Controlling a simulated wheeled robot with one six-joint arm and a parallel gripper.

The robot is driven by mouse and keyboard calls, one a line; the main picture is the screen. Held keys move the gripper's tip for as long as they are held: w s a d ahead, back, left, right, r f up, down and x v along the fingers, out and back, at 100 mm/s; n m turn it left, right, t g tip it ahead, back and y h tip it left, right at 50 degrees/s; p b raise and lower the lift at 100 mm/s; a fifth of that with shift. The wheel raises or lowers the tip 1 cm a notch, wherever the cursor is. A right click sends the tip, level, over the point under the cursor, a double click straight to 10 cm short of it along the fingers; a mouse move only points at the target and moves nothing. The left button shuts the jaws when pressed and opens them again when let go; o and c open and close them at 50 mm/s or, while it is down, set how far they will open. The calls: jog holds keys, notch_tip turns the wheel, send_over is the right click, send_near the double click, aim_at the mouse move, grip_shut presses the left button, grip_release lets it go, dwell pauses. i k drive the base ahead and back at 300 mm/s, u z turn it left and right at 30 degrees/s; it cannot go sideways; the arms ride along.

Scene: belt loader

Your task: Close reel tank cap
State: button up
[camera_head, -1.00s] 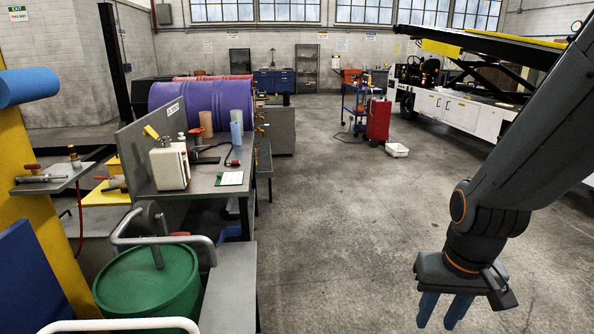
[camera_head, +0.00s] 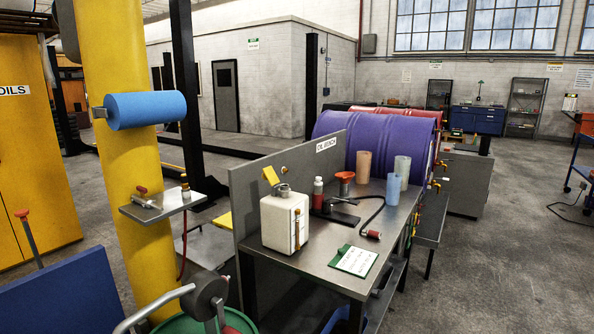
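A grey reel (camera_head: 208,291) with a bent metal handle stands at the bottom edge, above a green drum (camera_head: 175,325) that is mostly cut off. A bit of red shows beside the reel at the frame's edge; I cannot tell if it is a cap. On the grey bench (camera_head: 322,268) stands a cream tank (camera_head: 285,222) with a yellow flap or cap (camera_head: 270,176) that appears tilted up at its top left. I cannot tell which of these is the reel tank. My gripper is out of view.
A yellow column (camera_head: 128,200) with a blue roll (camera_head: 145,110) and a small shelf (camera_head: 162,205) stands at left. Cups, a red funnel (camera_head: 345,180) and a green-edged card (camera_head: 354,261) are on the bench. A purple drum (camera_head: 375,145) lies behind.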

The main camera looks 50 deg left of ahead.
aim_at(269, 173)
jog(key=i, duration=2.25)
jog(key=u, duration=1.9)
jog(key=i, duration=1.05)
jog(key=u, duration=0.1)
